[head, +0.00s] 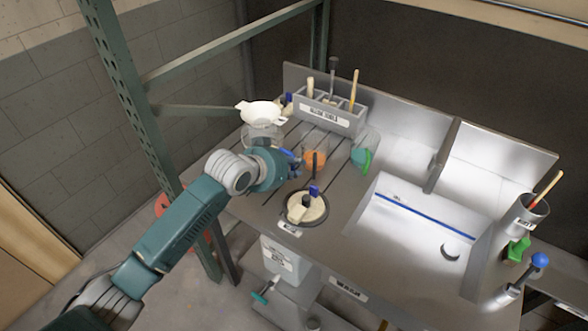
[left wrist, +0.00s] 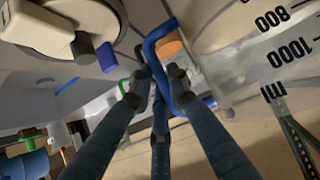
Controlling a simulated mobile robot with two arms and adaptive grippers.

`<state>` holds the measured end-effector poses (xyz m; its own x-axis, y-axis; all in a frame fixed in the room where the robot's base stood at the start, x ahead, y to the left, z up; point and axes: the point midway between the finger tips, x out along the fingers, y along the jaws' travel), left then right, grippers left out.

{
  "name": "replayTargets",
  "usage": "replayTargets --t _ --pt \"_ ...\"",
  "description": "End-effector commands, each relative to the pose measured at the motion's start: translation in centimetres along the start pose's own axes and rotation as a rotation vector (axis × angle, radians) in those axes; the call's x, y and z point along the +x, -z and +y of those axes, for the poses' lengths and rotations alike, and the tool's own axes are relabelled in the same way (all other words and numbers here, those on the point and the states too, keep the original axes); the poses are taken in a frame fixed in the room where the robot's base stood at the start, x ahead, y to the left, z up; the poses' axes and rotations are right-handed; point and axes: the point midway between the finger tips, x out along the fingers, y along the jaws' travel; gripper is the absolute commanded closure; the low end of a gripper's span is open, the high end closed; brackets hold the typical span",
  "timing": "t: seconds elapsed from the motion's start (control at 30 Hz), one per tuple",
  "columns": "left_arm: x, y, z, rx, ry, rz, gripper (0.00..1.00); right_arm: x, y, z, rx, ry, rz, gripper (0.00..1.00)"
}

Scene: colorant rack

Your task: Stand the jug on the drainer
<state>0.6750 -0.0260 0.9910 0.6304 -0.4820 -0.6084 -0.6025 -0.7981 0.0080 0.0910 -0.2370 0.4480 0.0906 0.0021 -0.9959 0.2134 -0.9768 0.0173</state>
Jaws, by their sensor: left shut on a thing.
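The jug (head: 262,133) is clear, with a blue handle, and shows beside my left forearm's end in the head view. In the left wrist view its clear wall (left wrist: 245,30) with dark graduations fills the upper right. My left gripper (head: 291,165) is shut on the blue handle (left wrist: 172,75), its fingers on both sides. I cannot tell whether the jug's base touches the bench. The grooved bench top (head: 340,192) left of the sink appears to be the drainer. My right gripper is not in view.
A white strainer (head: 262,113) shows at the jug's top. An orange item (head: 315,159) is close to the gripper. A round plate (head: 318,211) with a pale block is in front. A grey tool holder (head: 325,116) stands behind. The sink (head: 410,228) is at right, a green post (head: 128,85) at left.

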Motion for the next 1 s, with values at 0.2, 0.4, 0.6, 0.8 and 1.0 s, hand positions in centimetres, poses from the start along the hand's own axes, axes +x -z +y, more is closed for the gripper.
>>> replayTargets --t 0.2,0.4,0.6,0.8,1.0 --pt "1.0 -1.1 0.0 0.004 0.001 0.009 1.00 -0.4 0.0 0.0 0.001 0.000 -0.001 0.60" --pt "1.1 -1.1 0.0 0.004 0.001 0.009 1.00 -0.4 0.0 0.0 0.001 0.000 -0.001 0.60" --pt "1.2 -1.5 0.0 0.000 0.000 0.001 0.65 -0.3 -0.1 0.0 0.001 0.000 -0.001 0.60" --pt "1.1 -1.5 0.0 0.000 0.000 0.001 0.65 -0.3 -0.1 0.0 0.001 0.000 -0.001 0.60" --pt "-0.5 -1.6 -0.1 0.001 0.000 0.003 0.65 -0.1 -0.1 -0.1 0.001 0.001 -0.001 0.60"
